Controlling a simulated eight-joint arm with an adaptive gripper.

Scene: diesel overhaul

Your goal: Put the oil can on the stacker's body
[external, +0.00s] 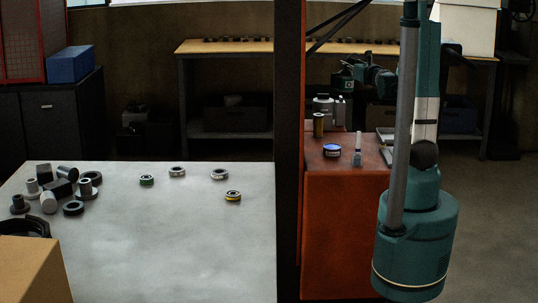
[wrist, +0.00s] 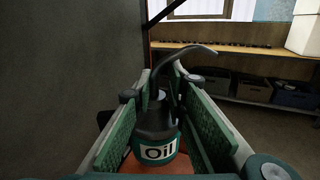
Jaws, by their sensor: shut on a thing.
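The oil can (wrist: 157,135) is dark with a long curved spout and a teal label reading "Oil". In the wrist view it stands upright between the green pads of my gripper (wrist: 155,110), which is shut on it. The stacker's body is the orange-red block (external: 340,215) right of the dark post in the external view. A patch of orange (wrist: 150,164) shows below the can in the wrist view; I cannot tell whether they touch. In the external view my gripper (external: 347,78) is small and dark behind the block's far end, and the can is not clearly made out.
A grey table (external: 170,235) carries several metal parts. A workbench (external: 230,46) runs behind.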

